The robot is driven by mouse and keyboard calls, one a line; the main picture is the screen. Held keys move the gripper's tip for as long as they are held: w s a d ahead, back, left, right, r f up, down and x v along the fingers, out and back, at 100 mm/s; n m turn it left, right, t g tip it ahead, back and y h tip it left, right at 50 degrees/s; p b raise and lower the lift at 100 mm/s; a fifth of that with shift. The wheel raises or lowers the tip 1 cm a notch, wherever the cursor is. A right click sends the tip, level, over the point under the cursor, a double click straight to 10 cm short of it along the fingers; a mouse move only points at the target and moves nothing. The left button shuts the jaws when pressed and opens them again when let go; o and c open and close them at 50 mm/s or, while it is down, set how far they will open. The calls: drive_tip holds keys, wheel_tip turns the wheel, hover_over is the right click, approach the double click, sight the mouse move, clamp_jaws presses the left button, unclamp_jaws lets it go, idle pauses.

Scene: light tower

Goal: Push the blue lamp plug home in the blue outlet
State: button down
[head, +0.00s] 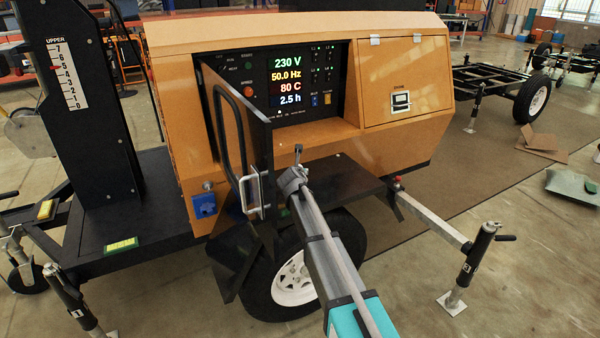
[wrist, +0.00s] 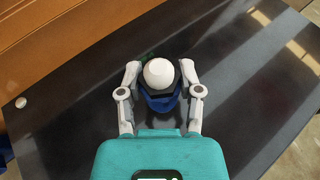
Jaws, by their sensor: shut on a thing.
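In the wrist view my gripper (wrist: 160,82) is shut, its two pale fingers on either side of a blue plug (wrist: 163,103) with a white rounded end. The plug's far side and prongs are hidden. Below it in that view is a black flat surface; I cannot tell whether they touch. In the head view a blue box, seemingly the blue outlet (head: 204,205), sits low on the orange cabinet's left side. My arm lies well to its right; the gripper and plug cannot be made out there. The plug appears apart from the outlet.
A black panel with a large handle (head: 232,130) stands out between the blue box and my arm. The orange generator cabinet (head: 405,80) is behind. A wheel (head: 295,280) and a jack leg (head: 478,255) stand below and right.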

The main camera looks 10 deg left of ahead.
drive_tip(key=shift+f, duration=0.2)
drive_tip(key=shift+c, duration=1.3)
unclamp_jaws()
drive_tip(key=shift+r, duration=0.1)
drive_tip(key=p+v, duration=0.5)
drive_tip(key=v, duration=0.8)
drive_tip(key=shift+s+a, duration=0.2)
drive_tip(key=shift+s, duration=0.15)
